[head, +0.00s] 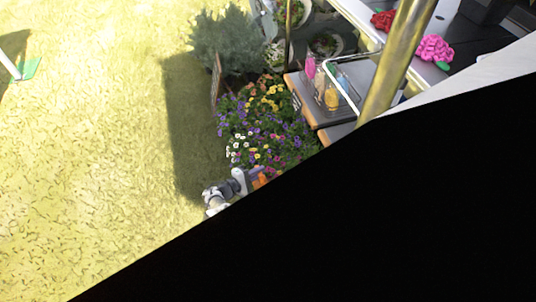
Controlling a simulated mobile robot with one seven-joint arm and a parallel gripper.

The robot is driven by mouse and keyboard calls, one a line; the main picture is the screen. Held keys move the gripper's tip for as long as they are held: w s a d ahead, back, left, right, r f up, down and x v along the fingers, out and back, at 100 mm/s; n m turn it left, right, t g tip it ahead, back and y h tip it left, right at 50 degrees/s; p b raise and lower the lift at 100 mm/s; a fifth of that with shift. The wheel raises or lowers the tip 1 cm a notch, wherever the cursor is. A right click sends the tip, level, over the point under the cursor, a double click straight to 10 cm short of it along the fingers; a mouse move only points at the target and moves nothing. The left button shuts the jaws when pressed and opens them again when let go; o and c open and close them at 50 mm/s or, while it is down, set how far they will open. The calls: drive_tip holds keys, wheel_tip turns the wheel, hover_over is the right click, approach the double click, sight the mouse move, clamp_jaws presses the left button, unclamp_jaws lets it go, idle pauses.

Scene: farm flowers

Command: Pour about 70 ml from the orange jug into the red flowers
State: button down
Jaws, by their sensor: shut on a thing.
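My gripper (252,179) shows small at the lower middle of the head view, at the near end of the flower bed. It is shut on the orange jug (260,181), of which only a small orange patch shows beside the fingers. The jug's spout, its tilt and the liquid in it cannot be made out.
Pink flowers (435,48) are on the same table (470,38). A wooden stand (303,100) holds small coloured items. Mixed flowers (265,125) and a grey-green bush (232,42) stand left of it. Grass (90,150) at left is open. Black fills the lower right.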

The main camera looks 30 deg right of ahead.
drive_tip(key=shift+w+d+n+g+y+b, duration=0.25)
drive_tip(key=shift+w+n+g+y+b, duration=0.25)
drive_tip(key=shift+w+n, duration=0.55)
drive_tip(key=shift+w+d+r+n+p, duration=0.1)
drive_tip(key=shift+w+r+n+p, duration=0.1)
drive_tip(key=shift+r+n+p, duration=0.15)
drive_tip(key=shift+w+r+n+p, duration=0.15)
drive_tip(key=shift+w+r+n, duration=0.05)
drive_tip(key=shift+r, duration=0.25)
drive_tip(key=shift+w+d+f+n+g+y+b, duration=0.15)
drive_tip(key=shift+w+f+n+g+b, duration=0.1)
drive_tip(key=shift+f+b, duration=0.25)
drive_tip(key=shift+w+a+f+n+g+y+b, duration=0.15)
drive_tip(key=shift+f+n+b, duration=0.15)
drive_tip(key=shift+b, duration=0.4)
drive_tip(key=shift+d, duration=0.15)
drive_tip(key=shift+r, duration=0.1)
